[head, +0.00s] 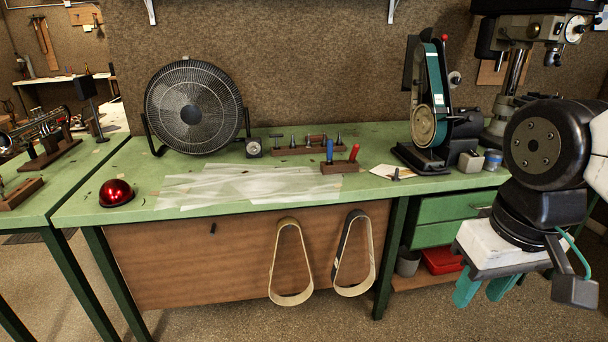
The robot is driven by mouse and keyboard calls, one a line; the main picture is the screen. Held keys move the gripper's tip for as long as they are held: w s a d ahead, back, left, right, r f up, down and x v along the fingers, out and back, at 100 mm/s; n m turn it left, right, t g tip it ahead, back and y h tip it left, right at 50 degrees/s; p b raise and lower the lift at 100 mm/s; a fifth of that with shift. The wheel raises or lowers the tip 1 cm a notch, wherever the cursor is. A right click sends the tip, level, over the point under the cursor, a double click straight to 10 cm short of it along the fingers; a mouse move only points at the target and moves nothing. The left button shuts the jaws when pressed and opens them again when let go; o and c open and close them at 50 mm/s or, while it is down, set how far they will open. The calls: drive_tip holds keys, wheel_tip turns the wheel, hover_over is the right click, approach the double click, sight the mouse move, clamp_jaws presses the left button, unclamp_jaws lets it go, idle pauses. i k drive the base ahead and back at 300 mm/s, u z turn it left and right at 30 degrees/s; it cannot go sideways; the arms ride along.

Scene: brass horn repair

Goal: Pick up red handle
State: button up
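The red handle (354,152) stands upright in a small wooden block (342,166) on the green workbench, right of a similar blue handle (330,150). What lies below the red grip is hidden in the block. My gripper (484,289) has teal fingers pointing down at the lower right of the head view. Its fingers are apart with nothing seen between them. It is in front of the bench, well to the right of the red handle and not touching it.
A belt sander (425,125) stands right of the block, and a black fan (193,112) is at the back left. A wooden rack (300,148) of small tools is behind. A shiny red dome (116,192) and translucent sheets (235,187) lie on the green workbench (75,208).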

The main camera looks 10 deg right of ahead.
sight(353, 153)
drive_tip(key=u, duration=1.1)
drive_tip(key=i, duration=1.9)
drive_tip(key=z, duration=1.1)
drive_tip(key=i, duration=0.3)
drive_tip(key=z, duration=0.05)
